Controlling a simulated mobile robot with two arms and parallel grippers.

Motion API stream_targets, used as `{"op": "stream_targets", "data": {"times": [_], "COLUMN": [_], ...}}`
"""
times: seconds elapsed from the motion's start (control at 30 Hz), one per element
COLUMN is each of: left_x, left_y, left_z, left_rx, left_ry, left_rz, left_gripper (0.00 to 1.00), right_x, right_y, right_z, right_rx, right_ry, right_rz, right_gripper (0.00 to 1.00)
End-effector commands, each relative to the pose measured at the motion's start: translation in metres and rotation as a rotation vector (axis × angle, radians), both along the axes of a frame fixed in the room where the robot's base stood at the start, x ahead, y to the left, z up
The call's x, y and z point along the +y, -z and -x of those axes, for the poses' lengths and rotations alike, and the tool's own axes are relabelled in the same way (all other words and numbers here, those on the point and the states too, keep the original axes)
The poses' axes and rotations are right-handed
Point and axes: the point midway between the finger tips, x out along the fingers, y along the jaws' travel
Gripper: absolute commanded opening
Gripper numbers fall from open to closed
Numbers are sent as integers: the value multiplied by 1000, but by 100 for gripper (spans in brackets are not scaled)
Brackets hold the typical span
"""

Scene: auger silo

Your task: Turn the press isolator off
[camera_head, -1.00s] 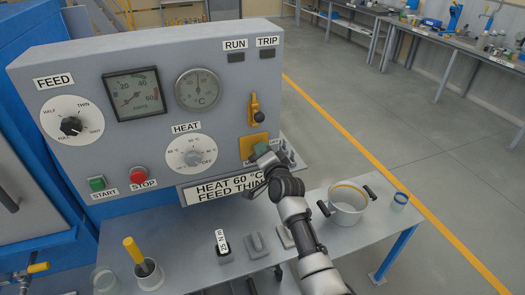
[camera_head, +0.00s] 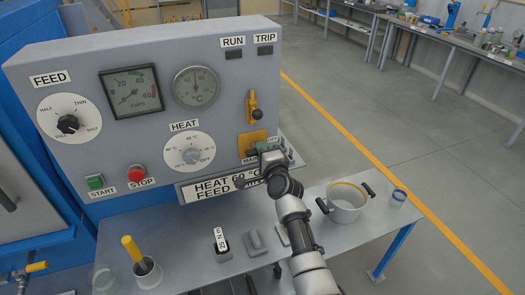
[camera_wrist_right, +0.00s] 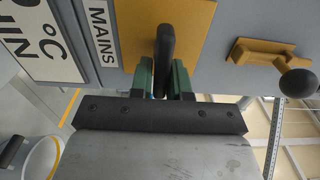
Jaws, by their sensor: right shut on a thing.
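The press isolator is a yellow plate (camera_head: 248,139) low on the right of the grey panel, above a MAINS label (camera_wrist_right: 102,32). In the right wrist view its black handle (camera_wrist_right: 165,50) stands in front of the yellow plate (camera_wrist_right: 198,30). The handle lies roughly level across the panel. My right gripper (camera_wrist_right: 164,78), with green finger pads, is shut around the handle. In the head view the right gripper (camera_head: 264,151) covers most of the handle. My left gripper is not in view.
A yellow lever with a black knob (camera_head: 254,107) sits just above the isolator. The panel also carries FEED (camera_head: 67,124) and HEAT (camera_head: 190,156) dials and START (camera_head: 95,182) and STOP (camera_head: 137,174) buttons. A pot (camera_head: 346,205) stands on the bench below right.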

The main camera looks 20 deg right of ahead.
Motion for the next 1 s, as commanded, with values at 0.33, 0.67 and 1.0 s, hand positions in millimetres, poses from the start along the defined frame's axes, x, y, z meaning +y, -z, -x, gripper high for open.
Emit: {"op": "stream_targets", "data": {"times": [0.33, 0.67, 1.0], "left_x": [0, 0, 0], "left_y": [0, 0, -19], "left_z": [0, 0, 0], "left_rx": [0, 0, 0], "left_ry": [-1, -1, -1], "left_rz": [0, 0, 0], "left_gripper": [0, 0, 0], "right_x": [0, 0, -1], "right_y": [1, 0, -2], "right_z": [0, 0, 28], "right_rx": [2, 1, 4], "right_ry": [0, 0, 1], "right_rz": [-2, -1, 0], "right_gripper": [0, 39, 39]}}
